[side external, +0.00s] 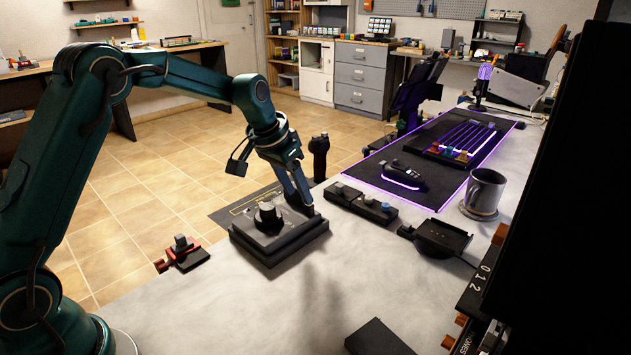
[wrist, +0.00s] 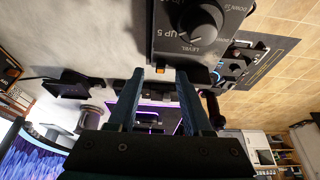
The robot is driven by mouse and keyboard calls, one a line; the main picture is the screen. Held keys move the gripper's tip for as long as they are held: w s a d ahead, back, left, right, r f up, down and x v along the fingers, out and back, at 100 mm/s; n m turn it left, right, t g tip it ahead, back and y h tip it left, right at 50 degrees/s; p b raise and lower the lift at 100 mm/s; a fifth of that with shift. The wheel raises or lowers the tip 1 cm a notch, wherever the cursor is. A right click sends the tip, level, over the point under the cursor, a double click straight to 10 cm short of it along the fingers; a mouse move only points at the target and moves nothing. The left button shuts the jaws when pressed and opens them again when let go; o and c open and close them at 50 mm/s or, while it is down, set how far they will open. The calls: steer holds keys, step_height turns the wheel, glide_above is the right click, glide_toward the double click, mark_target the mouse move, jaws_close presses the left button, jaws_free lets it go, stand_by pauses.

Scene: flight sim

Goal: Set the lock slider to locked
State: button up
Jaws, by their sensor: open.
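A dark box with a round lever knob (side external: 268,217) stands on the pale bench in the side view. In the wrist view the box (wrist: 165,38) shows a knob (wrist: 200,22) and the words "UP 5" and "LEVEL". A small orange and pale part (wrist: 188,76) shows at the box's edge by the fingertips; I cannot tell for sure whether it is the lock slider, or its setting. My gripper (side external: 303,206) points down at the box's far edge. In the wrist view its two fingers (wrist: 160,76) are apart with nothing seen held between them.
A black stick grip (side external: 319,158) stands just behind the box. A low switch strip (side external: 360,204) and a glowing purple-edged mat (side external: 440,192) lie to the right, with a grey mug (side external: 484,190). A red-based device (side external: 182,254) sits at the left bench edge. The front bench is mostly clear.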

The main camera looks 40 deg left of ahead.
steer(key=s+d+r+m+t, duration=0.1)
steer(key=s+d+r, duration=0.15)
steer(key=r, duration=0.35)
steer(key=s+d+r+t, duration=0.1)
steer(key=s+d+r, duration=0.1)
steer(key=s+r, duration=0.3)
steer(key=s+d+f, duration=0.1)
steer(key=s+d, duration=0.1)
steer(key=s, duration=1.2)
steer(key=shift+s+d, duration=0.25)
steer(key=shift+s, duration=0.1)
steer(key=shift+f, duration=0.15)
steer(key=shift+n+g, duration=0.5)
steer(key=shift+n, duration=0.1)
steer(key=s+f, duration=0.3)
steer(key=shift+s+a+f, duration=0.15)
steer(key=shift+s+f, duration=0.15)
